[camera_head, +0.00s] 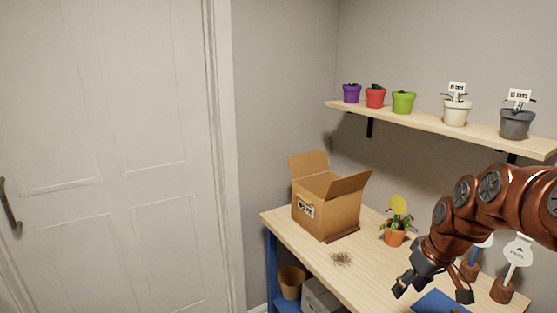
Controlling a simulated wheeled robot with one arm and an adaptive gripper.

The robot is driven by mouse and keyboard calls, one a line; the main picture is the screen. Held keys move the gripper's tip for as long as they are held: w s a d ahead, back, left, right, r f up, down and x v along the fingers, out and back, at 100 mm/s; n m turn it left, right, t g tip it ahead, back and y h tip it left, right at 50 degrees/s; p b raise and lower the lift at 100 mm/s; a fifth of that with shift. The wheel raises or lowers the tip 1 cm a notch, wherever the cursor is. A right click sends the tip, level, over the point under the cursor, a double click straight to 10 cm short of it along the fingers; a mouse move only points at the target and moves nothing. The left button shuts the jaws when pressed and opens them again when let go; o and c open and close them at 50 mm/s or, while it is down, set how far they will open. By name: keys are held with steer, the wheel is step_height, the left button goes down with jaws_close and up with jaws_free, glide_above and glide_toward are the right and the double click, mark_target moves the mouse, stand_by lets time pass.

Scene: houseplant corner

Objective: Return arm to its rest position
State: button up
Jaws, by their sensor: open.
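My arm reaches in from the right edge, copper-coloured, and bends down over the front right of the wooden table (301,240). My gripper (432,292) hangs at its end, dark, pointing down, with its fingers apart and nothing seen between them. A blue flat thing (441,302) shows below and behind the fingers, partly cut off by the frame's bottom edge. I cannot tell how high the fingertips are above it.
An open cardboard box (335,207) stands at the table's back left. An orange pot with a plant (395,238) is beside it, and a soil patch (341,258) lies in front. White signs on stands (503,290) are close behind my arm. A shelf (424,124) carries several pots.

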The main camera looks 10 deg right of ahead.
steer(key=s+a+r+g+p, duration=0.1)
steer(key=s+a+g, duration=0.1)
steer(key=s+a, duration=0.55)
steer(key=s+a+g+p, duration=0.1)
steer(key=s+a, duration=0.4)
steer(key=a, duration=0.6)
steer(key=s+a+m+g+h, duration=0.1)
steer(key=s+a, duration=0.2)
steer(key=s, duration=0.7)
steer(key=shift+a+f+g+p, duration=0.15)
steer(key=shift+f+g+p, duration=0.2)
steer(key=shift+g, duration=0.05)
